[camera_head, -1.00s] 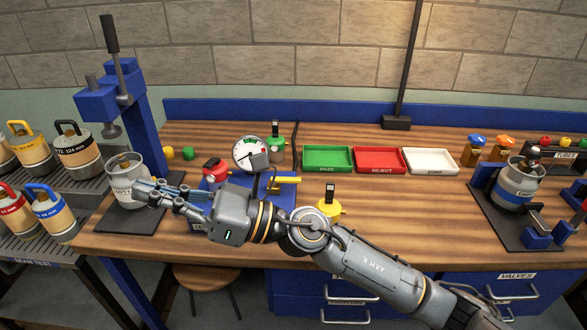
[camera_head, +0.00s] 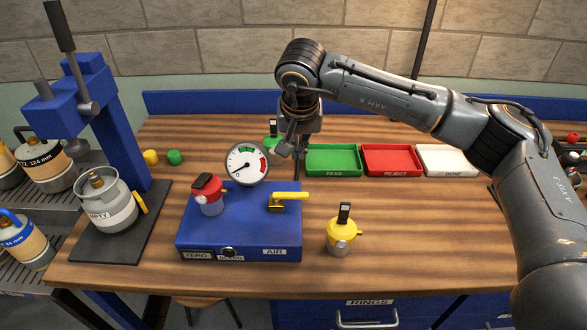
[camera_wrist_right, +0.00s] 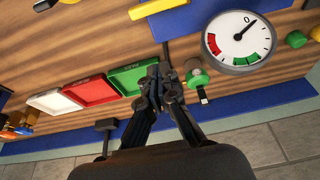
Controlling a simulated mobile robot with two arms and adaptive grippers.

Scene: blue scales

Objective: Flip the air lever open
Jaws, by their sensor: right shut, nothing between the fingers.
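The air lever (camera_head: 292,196) is a yellow handle on the blue box (camera_head: 238,228), above the AIR label (camera_head: 274,252). It lies roughly level and points right. It also shows at the top of the right wrist view (camera_wrist_right: 155,8). A round gauge (camera_head: 247,164) stands at the back of the box. My right gripper (camera_head: 294,148) points down behind the lever, apart from it. Its fingers are shut and empty, and they also show in the right wrist view (camera_wrist_right: 160,80). My left gripper is not in view.
Green (camera_head: 333,160), red (camera_head: 391,160) and white (camera_head: 447,160) trays stand at the back. A yellow-bodied fitting (camera_head: 340,235) stands right of the box. A grey canister (camera_head: 108,205) sits under the press at left. The bench front right is clear.

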